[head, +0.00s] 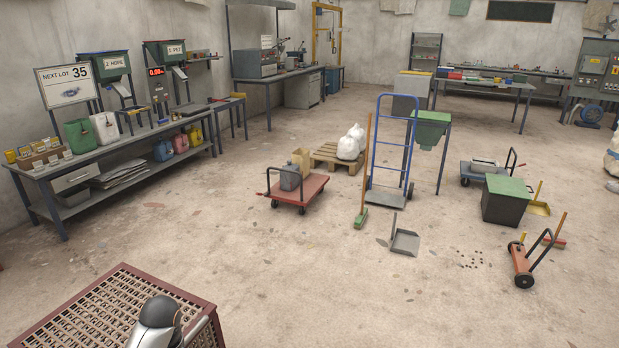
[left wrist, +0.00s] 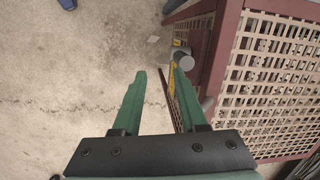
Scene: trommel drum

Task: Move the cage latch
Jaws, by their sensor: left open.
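The cage (head: 110,300) has a dark red frame and perforated panels, at the bottom left of the head view. It fills the right side of the left wrist view (left wrist: 270,80). A grey round-ended knob (left wrist: 184,61) with a yellow strip beside it shows at the cage's edge and looks like the latch. My left gripper (left wrist: 158,74) is open, its two green fingers apart with bare floor showing between them. The knob appears at the tip of the right-hand finger; I cannot tell whether they touch. The right gripper is not in view.
A workbench (head: 120,160) with jugs and bins runs along the left wall. A red cart (head: 300,192), a blue hand truck (head: 388,195) and a dustpan (head: 405,241) stand farther out. The floor between the cage and these is mostly clear.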

